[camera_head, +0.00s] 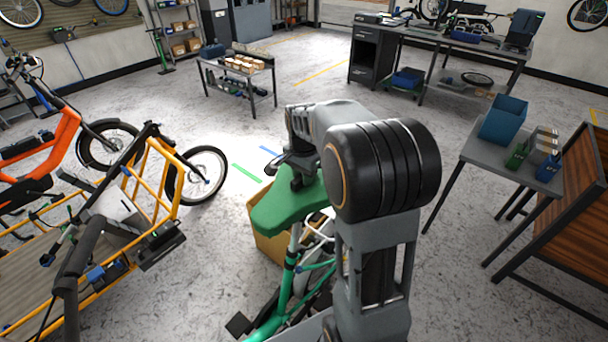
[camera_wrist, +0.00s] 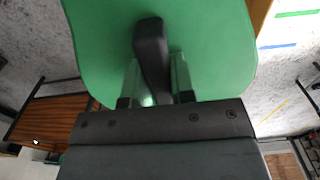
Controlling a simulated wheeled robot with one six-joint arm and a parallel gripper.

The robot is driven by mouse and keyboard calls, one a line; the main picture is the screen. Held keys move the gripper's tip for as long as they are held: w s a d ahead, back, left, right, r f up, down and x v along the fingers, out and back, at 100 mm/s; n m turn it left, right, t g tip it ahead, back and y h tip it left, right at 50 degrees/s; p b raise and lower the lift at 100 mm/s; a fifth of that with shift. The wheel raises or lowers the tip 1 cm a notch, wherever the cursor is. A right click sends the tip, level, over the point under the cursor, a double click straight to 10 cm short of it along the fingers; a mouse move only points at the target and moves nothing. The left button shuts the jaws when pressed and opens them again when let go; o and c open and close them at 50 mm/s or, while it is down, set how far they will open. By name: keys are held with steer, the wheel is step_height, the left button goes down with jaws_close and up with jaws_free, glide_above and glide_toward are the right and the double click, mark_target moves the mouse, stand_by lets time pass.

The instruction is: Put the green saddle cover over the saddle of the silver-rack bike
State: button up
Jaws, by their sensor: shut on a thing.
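The green saddle cover (camera_head: 285,208) sits at the top of the seat post of a green-framed bike (camera_head: 287,285). The saddle itself does not show, so I cannot tell how fully the cover is seated. My gripper (camera_head: 300,180) is directly above the cover, pointing down. In the wrist view, the cover (camera_wrist: 215,50) fills the upper middle, and my gripper (camera_wrist: 155,88) is shut on its raised black handle (camera_wrist: 151,50). My arm hides much of the green-framed bike, and its rack cannot be made out clearly.
A cardboard box (camera_head: 262,238) stands behind the green-framed bike. A yellow-framed cargo bike (camera_head: 150,185) and an orange bike (camera_head: 45,150) are at the left. A small table (camera_head: 475,153) with a blue bin (camera_head: 503,120) is at the right. Open floor lies beyond the box.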

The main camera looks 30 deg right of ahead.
steer(key=shift+f+b, duration=0.75)
steer(key=shift+f, duration=0.4)
steer(key=o, duration=1)
step_height(320, 180, up, 14)
steer(key=shift+a+f, duration=0.1)
